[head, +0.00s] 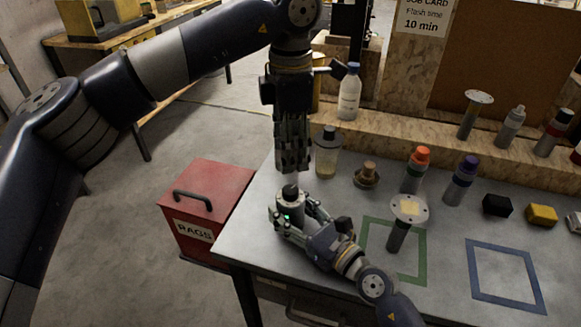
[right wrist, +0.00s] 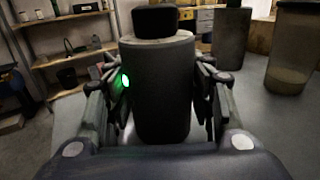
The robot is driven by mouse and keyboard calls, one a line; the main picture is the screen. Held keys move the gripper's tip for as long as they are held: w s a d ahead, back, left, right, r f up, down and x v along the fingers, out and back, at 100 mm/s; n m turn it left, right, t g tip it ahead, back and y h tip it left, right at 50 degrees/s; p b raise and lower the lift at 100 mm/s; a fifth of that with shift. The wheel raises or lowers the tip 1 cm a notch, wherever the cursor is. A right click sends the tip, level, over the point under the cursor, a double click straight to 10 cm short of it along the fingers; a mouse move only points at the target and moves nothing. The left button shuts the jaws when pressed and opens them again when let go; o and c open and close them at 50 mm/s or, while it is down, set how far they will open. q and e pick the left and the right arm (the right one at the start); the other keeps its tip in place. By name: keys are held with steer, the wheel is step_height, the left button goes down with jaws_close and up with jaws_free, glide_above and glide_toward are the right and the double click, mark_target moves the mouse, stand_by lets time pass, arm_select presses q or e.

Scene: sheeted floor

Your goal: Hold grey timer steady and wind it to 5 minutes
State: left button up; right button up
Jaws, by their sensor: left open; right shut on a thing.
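The grey timer (head: 289,208) is an upright cylinder with a black knob (head: 290,191) on top, near the bench's left edge. My right gripper (head: 296,217) is shut on its body from the side. In the right wrist view the timer (right wrist: 158,90) stands between the two fingers, with the dark knob (right wrist: 155,21) above and a lit green light (right wrist: 125,80) on its left side. My left gripper (head: 291,167) points down just above the knob and is open. Its fingertips look clear of the knob. No dial marks are readable.
A round-topped grey tool (head: 409,210) stands by a green outline, right of my right gripper. A clear bottle (head: 327,152), a brass piece (head: 367,174) and an orange-capped bottle (head: 416,168) stand behind. A red rags bin (head: 208,205) is left of the bench. A card reads "Flash time 10 min" (head: 424,16).

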arm_select(q)
step_height(320, 180, up, 2)
steer(key=shift+r, duration=0.25)
arm_select(e)
steer(key=o, duration=1.3)
steer(key=shift+c, duration=0.2)
